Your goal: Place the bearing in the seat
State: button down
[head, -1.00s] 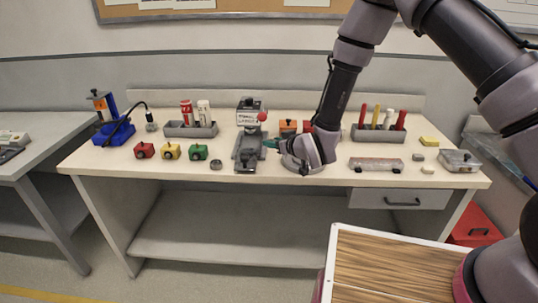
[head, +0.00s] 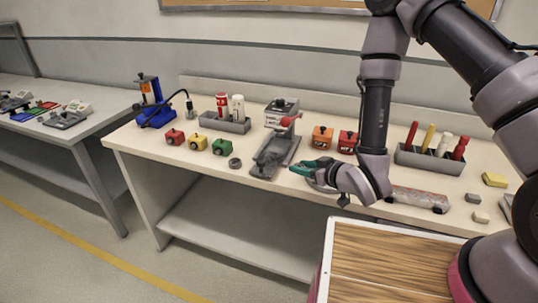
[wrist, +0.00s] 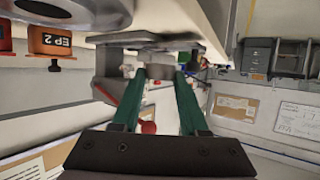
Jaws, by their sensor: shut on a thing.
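My gripper (head: 302,168) has green fingers and reaches left over the table, close to the right side of a grey press-like fixture (head: 283,148) with a red knob. In the wrist view my gripper (wrist: 160,82) is shut on a small grey round piece (wrist: 160,72), which looks like the bearing. It is partly hidden between the fingers. The fixture has a long base and a dark raised part at its front (head: 266,162); I cannot tell whether that is the seat. The fixture's base seems to show just behind the held piece in the wrist view.
A dark ring (head: 235,163) lies left of the fixture. Red (head: 175,137), yellow (head: 198,143) and green (head: 222,147) blocks stand farther left. A tool rack (head: 430,160) stands right.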

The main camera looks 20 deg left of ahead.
jog(key=w+a, duration=0.6)
jog(key=a, duration=0.1)
jog(key=w+a, duration=0.3)
jog(key=a, duration=0.1)
jog(key=shift+a, duration=0.2)
jog(key=shift+w+f, duration=0.1)
jog(key=shift+f, duration=1.7)
jog(key=shift+c, duration=2.2)
grip_release()
jog(key=shift+f, duration=0.1)
jog(key=v, duration=1.2)
